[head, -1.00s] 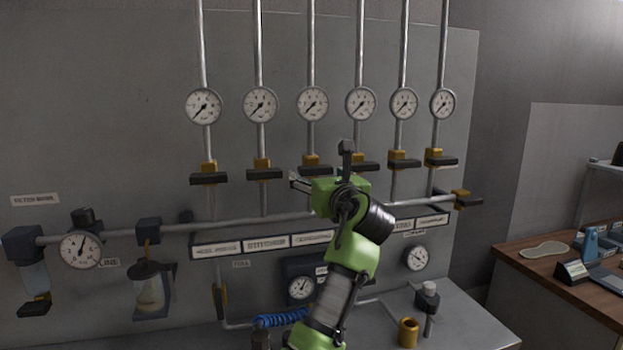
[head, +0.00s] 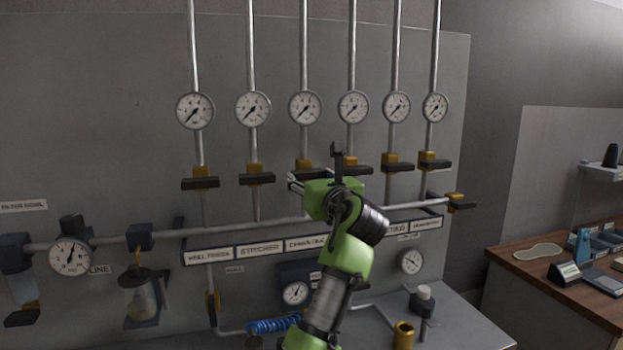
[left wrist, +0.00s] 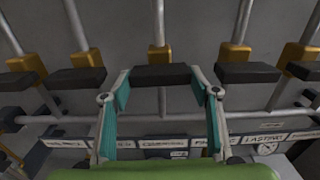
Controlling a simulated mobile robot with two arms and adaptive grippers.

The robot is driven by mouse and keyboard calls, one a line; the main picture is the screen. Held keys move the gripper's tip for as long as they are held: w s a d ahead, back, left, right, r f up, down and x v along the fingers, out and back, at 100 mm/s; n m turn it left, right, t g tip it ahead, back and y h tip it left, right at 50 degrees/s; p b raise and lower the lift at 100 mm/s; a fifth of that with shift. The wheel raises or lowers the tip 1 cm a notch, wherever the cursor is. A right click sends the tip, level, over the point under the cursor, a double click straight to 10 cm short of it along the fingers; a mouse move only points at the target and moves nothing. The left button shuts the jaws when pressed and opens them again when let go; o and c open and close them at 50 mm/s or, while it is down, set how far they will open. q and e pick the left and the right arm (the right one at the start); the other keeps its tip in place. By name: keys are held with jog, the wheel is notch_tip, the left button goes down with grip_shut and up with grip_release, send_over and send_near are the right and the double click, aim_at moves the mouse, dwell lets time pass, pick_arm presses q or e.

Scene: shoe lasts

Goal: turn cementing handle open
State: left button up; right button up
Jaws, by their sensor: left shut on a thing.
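The cementing handle (left wrist: 162,74) is a black bar under a brass valve body (left wrist: 160,53) on a vertical pipe, above the label that appears to read cementing (left wrist: 160,143). It lies level, crosswise to its pipe. My left gripper (left wrist: 162,76) has one finger at each end of the bar and is shut on it. In the head view, my left gripper (head: 293,181) is at the third valve (head: 304,164) from the left, and my green arm hides part of the handle. My right gripper is not in view.
Similar level black handles flank it, including a left neighbour (head: 257,179) and one further right (head: 397,168). Round gauges (head: 305,107) sit above the valves. A horizontal pipe (head: 250,226) and label strip (head: 212,254) run below. A workbench (head: 560,290) stands at right.

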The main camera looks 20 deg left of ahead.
pick_arm(q)
jog(key=n+p, duration=0.1)
jog(key=n, duration=0.2)
jog(key=shift+p, duration=0.3)
jog(key=shift+n, duration=1.1)
jog(key=n, duration=0.2)
jog(key=shift+d+n+p, duration=0.1)
jog(key=shift+n+p, duration=0.2)
jog(key=shift+n, duration=0.1)
jog(key=n, duration=0.4)
jog(key=shift+b, duration=0.3)
jog(key=n, duration=0.3)
jog(key=shift+w+r+n+b, duration=0.1)
jog(key=shift+n+b, duration=0.2)
jog(key=shift+b, duration=0.05)
jog(key=shift+r+n, duration=0.15)
jog(key=shift+n, duration=0.75)
jog(key=shift+r, duration=0.1)
jog(key=o, duration=1)
jog(key=shift+o, duration=0.5)
jog(key=shift+w+f, duration=0.15)
jog(key=shift+f, duration=0.05)
